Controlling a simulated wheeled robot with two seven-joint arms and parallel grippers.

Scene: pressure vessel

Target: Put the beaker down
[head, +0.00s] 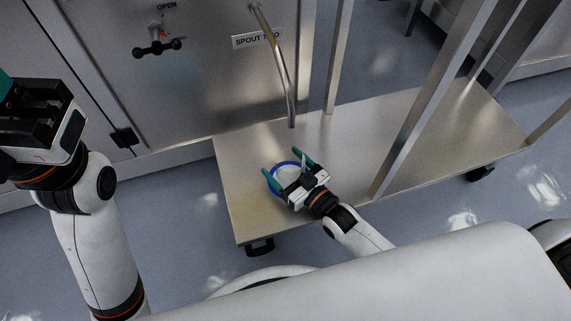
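The beaker (287,166) is a clear round vessel with a blue rim, seen from above over the left part of the metal cart's lower shelf (240,205). My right gripper (283,163) has its teal fingers on opposite sides of the beaker, close against it, and looks shut on it. The gripper body hides the beaker's near side. I cannot tell whether the beaker's base touches the shelf. My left gripper (8,84) is at the left edge, away from the beaker. Its fingers are partly cut off by the frame.
A thin bent metal spout (277,65) comes down behind the beaker from the vessel cabinet (215,85). A black valve handle (157,47) is on the cabinet. Upright cart posts (425,110) stand right of my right gripper. The shelf is bare around the beaker.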

